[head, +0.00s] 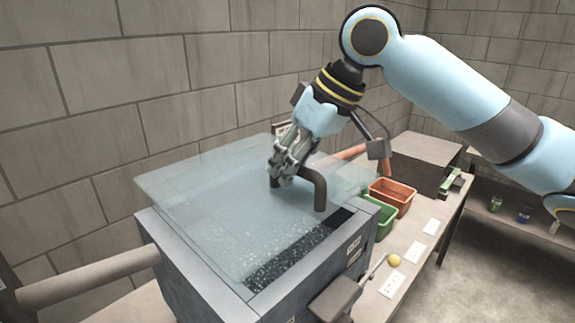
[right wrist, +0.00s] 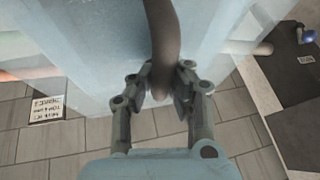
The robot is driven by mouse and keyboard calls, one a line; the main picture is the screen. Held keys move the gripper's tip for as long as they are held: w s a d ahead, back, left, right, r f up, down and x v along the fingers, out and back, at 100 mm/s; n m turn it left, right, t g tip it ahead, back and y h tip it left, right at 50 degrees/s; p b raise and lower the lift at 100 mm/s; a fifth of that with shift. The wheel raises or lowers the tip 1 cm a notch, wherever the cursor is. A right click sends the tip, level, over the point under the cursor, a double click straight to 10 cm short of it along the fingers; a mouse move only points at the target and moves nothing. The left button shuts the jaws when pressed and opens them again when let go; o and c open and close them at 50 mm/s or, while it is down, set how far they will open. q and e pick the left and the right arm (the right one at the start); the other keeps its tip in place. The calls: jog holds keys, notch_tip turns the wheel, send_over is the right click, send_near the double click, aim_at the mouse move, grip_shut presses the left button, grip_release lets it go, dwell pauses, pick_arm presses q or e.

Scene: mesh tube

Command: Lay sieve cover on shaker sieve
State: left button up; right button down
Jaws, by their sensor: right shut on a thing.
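The sieve cover (head: 215,205) is a clear, bluish sheet with a dark, arched handle (head: 320,190). It is above the shaker sieve (head: 190,277), a grey box with dark speckled material showing along its right side. The cover sits shifted toward the back left, and its left corner overhangs the box. I cannot tell whether it touches the rim. My right gripper (head: 287,165) is shut on the handle near its left end. In the right wrist view the fingers (right wrist: 160,85) close on both sides of the handle. My left gripper is not in view.
An orange bin (head: 392,196) and a green bin (head: 378,217) stand on the bench right of the sieve. A yellow ball-like knob (head: 394,260) and white labels lie nearby. A pipe (head: 90,275) enters the sieve's left side. A block wall is close behind.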

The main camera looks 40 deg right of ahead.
aim_at(292, 194)
jog(key=shift+f, duration=0.3)
jog(key=shift+f+b, duration=0.3)
jog(key=shift+b, duration=0.05)
jog(key=shift+f+b, duration=1.15)
jog(key=shift+f, duration=1.1)
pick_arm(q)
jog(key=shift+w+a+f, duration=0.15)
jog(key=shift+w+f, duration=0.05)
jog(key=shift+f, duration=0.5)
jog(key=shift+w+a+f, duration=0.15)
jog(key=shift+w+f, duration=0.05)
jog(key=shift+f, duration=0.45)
pick_arm(e)
jog(key=shift+f, duration=0.45)
jog(key=c, duration=1.2)
grip_release()
jog(key=shift+c, duration=0.2)
jog(key=shift+s+f, duration=0.1)
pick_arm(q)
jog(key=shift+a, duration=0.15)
